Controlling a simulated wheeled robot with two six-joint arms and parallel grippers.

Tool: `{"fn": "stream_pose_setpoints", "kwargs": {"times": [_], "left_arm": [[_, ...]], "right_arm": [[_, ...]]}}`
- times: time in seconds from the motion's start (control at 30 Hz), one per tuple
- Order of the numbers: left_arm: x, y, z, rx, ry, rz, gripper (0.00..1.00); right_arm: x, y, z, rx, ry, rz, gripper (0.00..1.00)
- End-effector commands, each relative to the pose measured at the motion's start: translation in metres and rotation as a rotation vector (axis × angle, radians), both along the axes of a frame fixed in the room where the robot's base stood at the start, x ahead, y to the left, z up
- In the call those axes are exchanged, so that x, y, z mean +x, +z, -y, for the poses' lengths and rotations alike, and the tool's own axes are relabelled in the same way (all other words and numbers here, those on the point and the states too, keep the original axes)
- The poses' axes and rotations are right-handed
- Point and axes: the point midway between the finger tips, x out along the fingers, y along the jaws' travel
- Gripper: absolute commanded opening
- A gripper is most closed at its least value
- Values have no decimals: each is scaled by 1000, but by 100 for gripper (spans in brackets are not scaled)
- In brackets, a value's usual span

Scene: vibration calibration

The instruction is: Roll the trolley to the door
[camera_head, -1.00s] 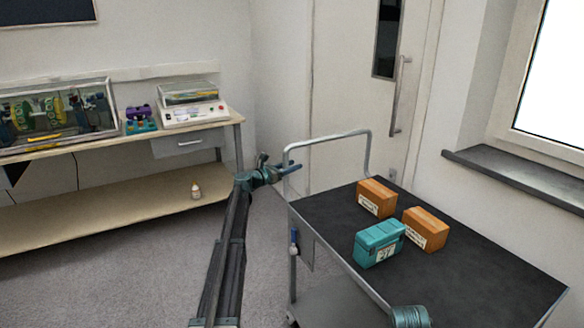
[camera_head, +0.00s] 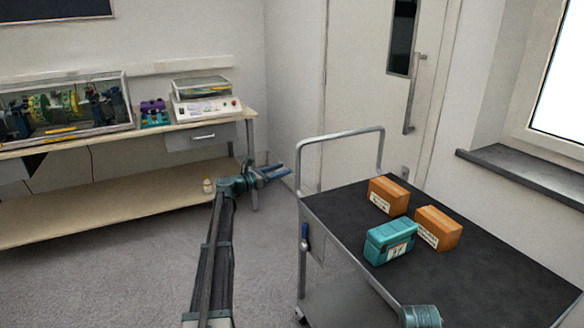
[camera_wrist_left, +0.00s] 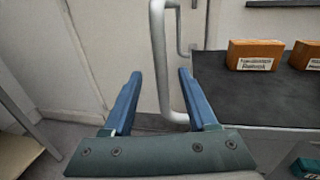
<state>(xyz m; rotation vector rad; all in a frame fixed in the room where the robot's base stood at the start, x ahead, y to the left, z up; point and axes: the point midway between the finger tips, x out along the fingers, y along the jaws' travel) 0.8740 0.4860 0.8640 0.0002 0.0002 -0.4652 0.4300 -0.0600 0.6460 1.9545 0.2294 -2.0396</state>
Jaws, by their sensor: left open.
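The trolley (camera_head: 470,290) stands at the right, with a dark top and a grey tube handle (camera_head: 341,137) at its far end. The handle also shows in the left wrist view (camera_wrist_left: 159,60), where its tube appears between my blue fingers. The pale door (camera_head: 366,110), with a long vertical pull, is behind the trolley. My left gripper (camera_head: 278,172) is open and empty, just left of the handle in the head view and apparently apart from it. In the left wrist view its fingers (camera_wrist_left: 157,95) are spread. My right gripper is not in view.
Two orange boxes (camera_head: 389,196) (camera_head: 438,228) and a teal case (camera_head: 390,242) rest on the trolley top. A workbench (camera_head: 120,138) with equipment stands at the left. A window sill (camera_head: 530,170) is at the right. Grey floor (camera_head: 110,280) is clear between bench and trolley.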

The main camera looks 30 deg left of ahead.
Motion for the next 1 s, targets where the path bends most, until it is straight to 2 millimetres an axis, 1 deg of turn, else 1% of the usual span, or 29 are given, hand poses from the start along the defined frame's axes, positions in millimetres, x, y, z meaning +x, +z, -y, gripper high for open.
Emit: {"fn": "stream_pose_setpoints", "kwargs": {"times": [0.03,0.1,0.23,1.0], "left_arm": [[-8,0,-3,0,1,0,58],[-14,0,-6,0,1,0,58],[-21,0,-10,0,0,0,58],[-23,0,-11,0,-1,0,58]], "right_arm": [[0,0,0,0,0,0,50],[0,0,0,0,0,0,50],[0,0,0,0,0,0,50],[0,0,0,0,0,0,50]]}}
